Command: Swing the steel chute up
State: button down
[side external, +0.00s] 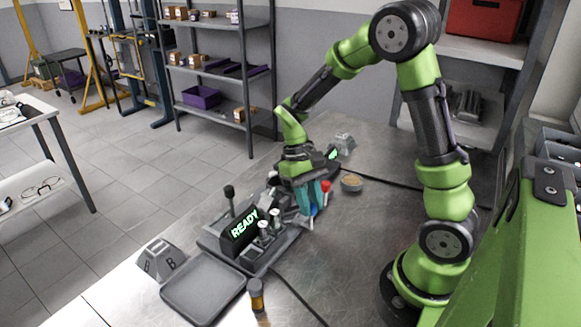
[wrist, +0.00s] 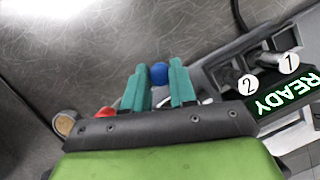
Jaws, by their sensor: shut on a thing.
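My gripper (side external: 312,212) has teal fingers and points down at the dark fixture on the bench. In the wrist view my gripper (wrist: 158,76) has its fingers on either side of a blue ball knob (wrist: 158,73), shut on it. The blue knob (side external: 313,210) shows only as a small patch between the fingers in the side view. A red knob (side external: 326,187) stands just behind the fingers, and its edge shows in the wrist view (wrist: 105,112). I cannot clearly make out the steel chute; my gripper hides much of the fixture there.
A dark console (side external: 240,230) with a lit READY display and levers stands left of my gripper. A grey tray (side external: 203,287), an amber bottle (side external: 256,295) and a block marked B (side external: 160,262) are in front.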

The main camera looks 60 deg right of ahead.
jog(key=shift+w+a+m+t+y, duration=0.1)
jog(key=shift+a+m+t+y, duration=0.35)
jog(key=shift+m, duration=1.05)
jog(key=shift+w+a+m+t+y, duration=0.1)
jog(key=shift+a+m+t+y, duration=0.3)
jog(key=shift+m, duration=1.1)
jog(key=shift+w+a+m+t+y, duration=0.1)
jog(key=shift+a+m+t+y, duration=0.3)
jog(key=shift+m, duration=1.1)
jog(key=shift+a, duration=0.1)
jog(key=c, duration=0.9)
grip_release()
jog(key=v, duration=1.7)
